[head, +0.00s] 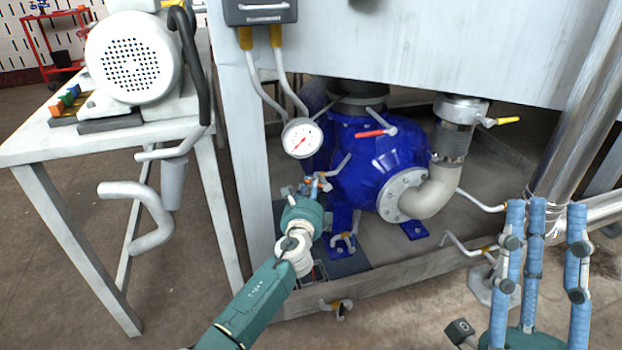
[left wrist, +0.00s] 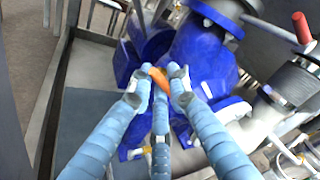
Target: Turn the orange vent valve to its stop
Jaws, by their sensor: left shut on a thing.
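The orange vent valve handle (left wrist: 159,78) shows between the fingertips of my left gripper (left wrist: 160,82) in the left wrist view. The three blue fingers are closed on it, so only part of the handle is visible. In the head view my left gripper (head: 316,184) is in front of the blue pump (head: 375,165), below the pressure gauge; its fingers are small there and the handle is mostly hidden. The pump also fills the upper middle of the left wrist view (left wrist: 205,50). My right gripper (head: 545,208) stands at the lower right with its three fingers upright, apart and empty.
A round gauge (head: 301,139) hangs just above my left gripper. A red-handled lever (head: 376,133) and a yellow-handled valve (head: 507,121) sit higher on the piping. A grey pipe elbow (head: 430,195) is right of the pump. A workbench (head: 60,140) with a motor stands left.

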